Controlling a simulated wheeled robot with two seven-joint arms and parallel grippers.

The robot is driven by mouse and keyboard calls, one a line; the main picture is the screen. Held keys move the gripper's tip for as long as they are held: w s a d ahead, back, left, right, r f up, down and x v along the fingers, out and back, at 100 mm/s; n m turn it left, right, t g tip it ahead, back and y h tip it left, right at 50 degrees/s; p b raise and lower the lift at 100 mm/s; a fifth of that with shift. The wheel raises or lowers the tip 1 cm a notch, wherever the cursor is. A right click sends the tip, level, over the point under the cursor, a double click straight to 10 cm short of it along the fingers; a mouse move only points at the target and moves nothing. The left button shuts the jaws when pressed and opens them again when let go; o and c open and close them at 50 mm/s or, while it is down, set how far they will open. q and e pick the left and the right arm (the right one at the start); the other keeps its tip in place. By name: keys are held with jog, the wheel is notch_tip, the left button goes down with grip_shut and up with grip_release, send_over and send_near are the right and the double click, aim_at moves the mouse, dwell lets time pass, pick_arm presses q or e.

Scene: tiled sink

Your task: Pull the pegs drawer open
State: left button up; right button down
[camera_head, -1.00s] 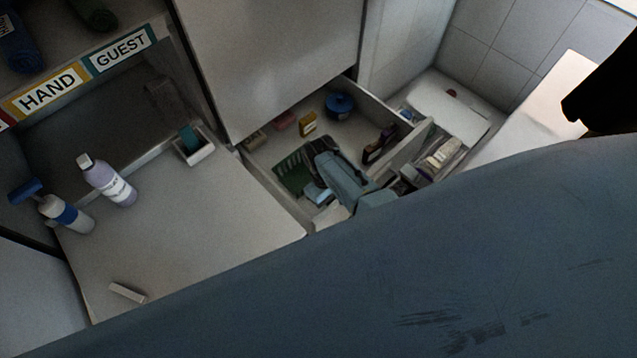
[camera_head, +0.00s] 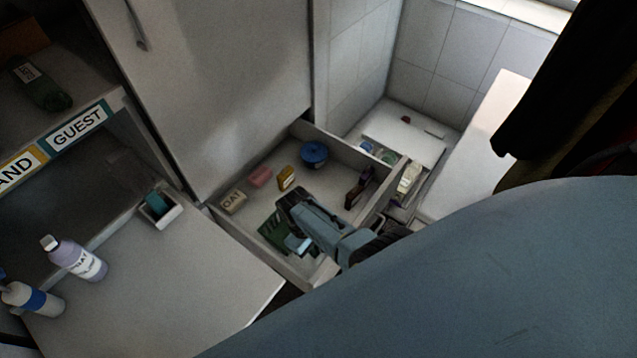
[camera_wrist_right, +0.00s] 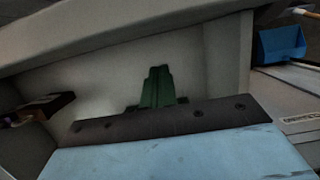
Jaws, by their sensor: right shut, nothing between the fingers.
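A drawer (camera_head: 227,224) stands open at the middle of the head view, below a large pale door; I cannot read a pegs label on it. Inside it lie a blue round tin (camera_head: 314,152), a yellow box (camera_head: 286,177), a pink block (camera_head: 261,177), a pale lettered box (camera_head: 232,201), a dark brown item (camera_head: 358,187) and a green ribbed item (camera_head: 272,233). My right gripper (camera_head: 298,243) is shut and empty, over the drawer's near part beside the green item. The green item also shows in the right wrist view (camera_wrist_right: 157,88). My left gripper is out of view.
A pale counter (camera_head: 185,290) with a lilac bottle (camera_head: 78,259), a white-blue bottle (camera_head: 34,299) and a small tray (camera_head: 161,213) is at left. A narrow compartment (camera_head: 393,205) with items adjoins the drawer at right. My arm hides the lower right.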

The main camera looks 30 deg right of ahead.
jog(key=w+p+v, duration=0.1)
jog(key=p+v, duration=0.2)
jog(key=v, duration=0.7)
jog(key=shift+w+a, duration=0.25)
jog(key=shift+a, duration=0.05)
